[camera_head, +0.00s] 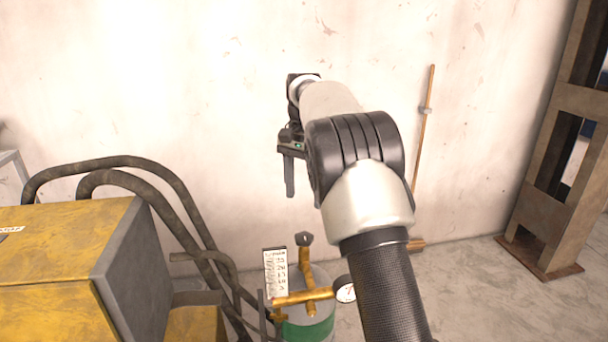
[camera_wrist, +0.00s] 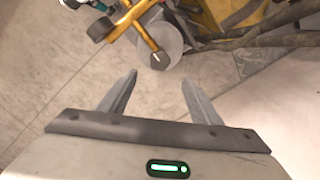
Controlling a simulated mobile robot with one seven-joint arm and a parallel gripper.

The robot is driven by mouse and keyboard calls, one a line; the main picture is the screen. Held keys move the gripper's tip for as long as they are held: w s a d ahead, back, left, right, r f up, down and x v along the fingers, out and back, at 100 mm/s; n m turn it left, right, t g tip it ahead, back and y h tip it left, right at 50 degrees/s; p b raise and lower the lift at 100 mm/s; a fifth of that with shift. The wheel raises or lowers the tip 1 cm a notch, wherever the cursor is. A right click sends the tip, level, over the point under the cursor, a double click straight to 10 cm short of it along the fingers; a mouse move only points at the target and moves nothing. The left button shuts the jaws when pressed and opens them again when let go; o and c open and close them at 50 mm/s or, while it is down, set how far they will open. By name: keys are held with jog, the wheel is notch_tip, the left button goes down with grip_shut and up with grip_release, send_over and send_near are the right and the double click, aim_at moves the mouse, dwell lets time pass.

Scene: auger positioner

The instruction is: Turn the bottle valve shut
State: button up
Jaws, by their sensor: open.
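The gas bottle (camera_head: 308,328) stands on the floor at the bottom middle of the head view, grey on top with a green band. A brass valve fitting (camera_head: 304,293) sits on it, with a dark knob (camera_head: 304,239) at its upper end and a round gauge (camera_head: 345,289) to its right. In the wrist view the bottle top (camera_wrist: 160,48) and brass fitting (camera_wrist: 139,28) show at the top, beyond the fingertips. My gripper (camera_head: 289,192) hangs above the bottle, well apart from it. Its two fingers (camera_wrist: 159,78) are spread with nothing between them.
A yellow machine (camera_head: 70,260) with thick dark hoses (camera_head: 165,188) stands left of the bottle. A white label plate (camera_head: 275,272) is beside the valve. A broom (camera_head: 423,130) leans on the wall, and a rusty steel frame (camera_head: 548,185) stands at right.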

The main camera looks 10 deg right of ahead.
jog(key=shift+r, duration=2.55)
